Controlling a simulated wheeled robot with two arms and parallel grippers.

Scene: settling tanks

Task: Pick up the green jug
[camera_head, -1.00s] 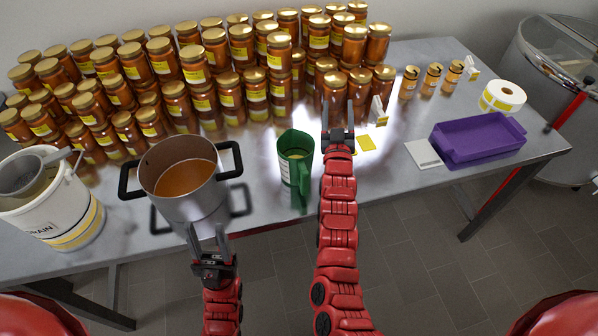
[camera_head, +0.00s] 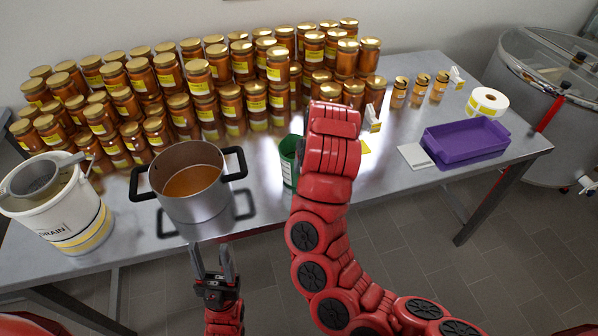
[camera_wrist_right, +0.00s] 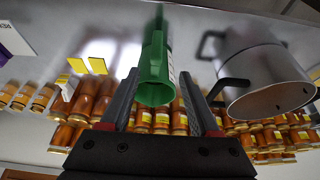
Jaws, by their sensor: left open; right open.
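The green jug (camera_head: 288,162) stands on the metal table, right of the steel pot, and my right arm hides much of it in the head view. In the right wrist view the jug (camera_wrist_right: 154,75) appears between the two fingers of my right gripper (camera_wrist_right: 159,76). The fingers are open, with gaps visible beside the jug; I cannot tell how deep it sits between them. My right gripper is hidden behind its own arm in the head view. My left gripper (camera_head: 214,262) is open and empty, in front of the table edge below the pot.
The steel pot (camera_head: 205,205) with amber liquid stands left of the jug. A white bucket (camera_head: 75,225) with a strainer is farther left. Rows of honey jars (camera_head: 230,105) stand behind. A purple tray (camera_head: 465,143), white pad (camera_head: 415,157) and label roll (camera_head: 488,103) lie right.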

